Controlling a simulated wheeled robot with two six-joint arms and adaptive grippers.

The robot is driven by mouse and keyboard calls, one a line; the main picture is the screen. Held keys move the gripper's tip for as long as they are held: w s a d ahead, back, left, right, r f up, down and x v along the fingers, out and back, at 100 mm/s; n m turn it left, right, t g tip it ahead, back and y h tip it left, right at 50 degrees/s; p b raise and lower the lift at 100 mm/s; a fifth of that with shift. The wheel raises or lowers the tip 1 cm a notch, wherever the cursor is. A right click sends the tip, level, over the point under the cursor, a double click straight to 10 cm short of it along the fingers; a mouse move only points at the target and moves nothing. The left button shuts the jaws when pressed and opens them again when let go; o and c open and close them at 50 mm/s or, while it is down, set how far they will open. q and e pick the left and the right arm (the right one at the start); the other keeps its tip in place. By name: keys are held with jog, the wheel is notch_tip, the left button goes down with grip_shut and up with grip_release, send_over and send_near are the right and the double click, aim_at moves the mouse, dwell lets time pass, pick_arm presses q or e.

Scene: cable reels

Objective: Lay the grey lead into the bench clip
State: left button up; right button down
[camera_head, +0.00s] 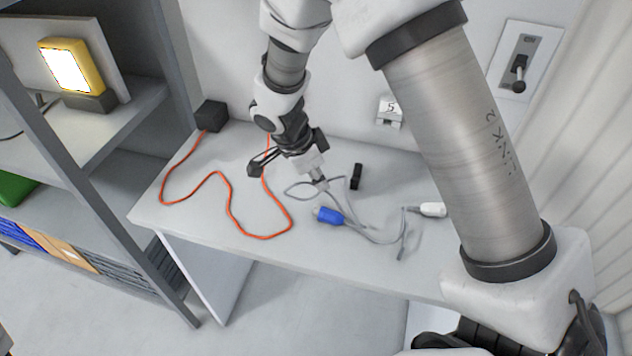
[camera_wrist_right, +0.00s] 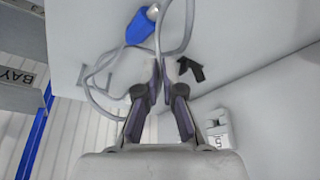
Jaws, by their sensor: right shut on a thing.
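The grey lead (camera_head: 352,217) lies in loose loops on the bench, with a blue plug (camera_head: 328,215) on it. It also shows in the wrist view (camera_wrist_right: 104,71), where the blue plug (camera_wrist_right: 141,26) is near the top. My right gripper (camera_head: 319,182) points down and is shut on the grey lead between its fingertips (camera_wrist_right: 159,72). The black bench clip (camera_head: 357,176) stands just right of the gripper, apart from it. In the wrist view the clip (camera_wrist_right: 191,69) is close beside the fingertips, and the lead is outside it. My left gripper is out of view.
An orange cable (camera_head: 232,207) runs across the left of the bench (camera_head: 300,258) from a black box (camera_head: 211,115). A white plug (camera_head: 432,209) lies at the right. A shelf unit with a lit yellow lamp (camera_head: 72,68) stands left. The bench's front strip is clear.

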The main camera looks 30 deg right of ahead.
jog(key=shift+w+d+f+m+g+b, duration=0.15)
jog(key=shift+d+f+m+b, duration=0.2)
jog(key=shift+d+b, duration=0.85)
jog(key=shift+w+d+f+m+g+b, duration=0.15)
jog(key=shift+d+f+m+b, duration=0.35)
jog(key=shift+d, duration=1.25)
jog(key=shift+w+d+f+m+g+b, duration=0.15)
jog(key=shift+w+d+m+b, duration=0.1)
jog(key=shift+d+b, duration=1)
jog(key=d, duration=0.2)
jog(key=shift+d+f+m, duration=0.2)
jog(key=shift+d+m, duration=0.1)
jog(key=shift+d, duration=0.05)
jog(key=shift+w+d+f+m, duration=0.1)
jog(key=shift+d+m, duration=0.1)
jog(key=shift+d, duration=0.6)
jog(key=shift+w+d+f+m, duration=0.1)
jog(key=shift+d+m, duration=0.1)
jog(key=shift+d, duration=0.55)
